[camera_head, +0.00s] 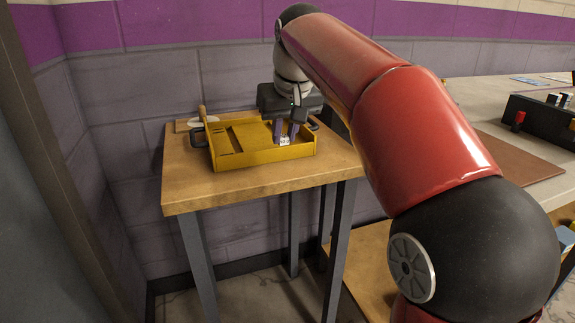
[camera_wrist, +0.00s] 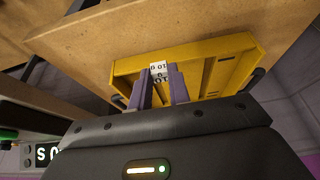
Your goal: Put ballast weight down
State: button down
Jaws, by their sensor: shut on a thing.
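The ballast weight is a small white block with dark print (camera_wrist: 159,70), seen between the purple fingertips in the wrist view. It also shows as a small pale patch in the head view (camera_head: 285,141). My gripper (camera_wrist: 162,82) is shut on it. In the head view my gripper (camera_head: 286,138) points down into the right part of a yellow tray (camera_head: 262,156). The fingers hide much of the weight, and I cannot tell whether it touches the tray floor.
The tray stands on a small wooden table (camera_head: 190,190) and has dark side handles. A wooden-handled tool (camera_head: 203,115) lies behind its left end. A brick wall (camera_head: 130,110) is close behind and left. A pale worktop (camera_head: 480,92) with a black box (camera_head: 535,118) is at right.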

aim_at(283, 164)
jog(key=shift+f+b, duration=2.15)
jog(key=shift+f, duration=0.25)
jog(key=shift+f, duration=0.15)
jog(key=c, duration=1.3)
grip_release()
jog(key=shift+r, duration=0.45)
jog(key=p+v, duration=0.3)
jog(key=v, duration=0.8)
jog(key=shift+s+r, duration=0.15)
jog(key=shift+r, duration=0.1)
